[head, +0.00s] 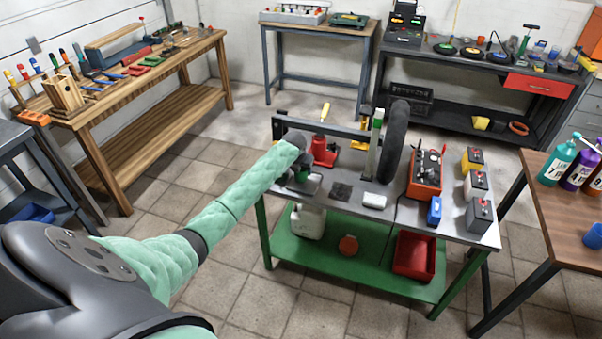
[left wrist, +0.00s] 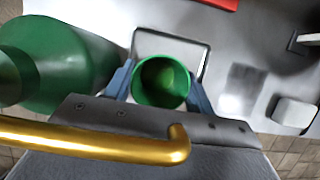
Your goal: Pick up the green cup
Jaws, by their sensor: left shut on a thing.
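The green cup (left wrist: 160,82) is seen from above in the left wrist view, with its round open mouth towards the camera. The two blue-grey fingers of my left gripper (left wrist: 159,79) are on either side of it, shut on it. In the head view my left gripper (head: 303,178) is at the left end of the grey-topped green workbench (head: 345,205), and my forearm and hand partly hide what it holds. I cannot tell whether the cup touches the bench top. My right gripper is not in view.
A large green rounded object (left wrist: 60,65) is close left of the cup in the left wrist view. A white block (left wrist: 294,112) lies to the right. In the head view a red jack (head: 323,150), a black tyre (head: 394,140) and a red-orange battery box (head: 426,175) stand on the bench.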

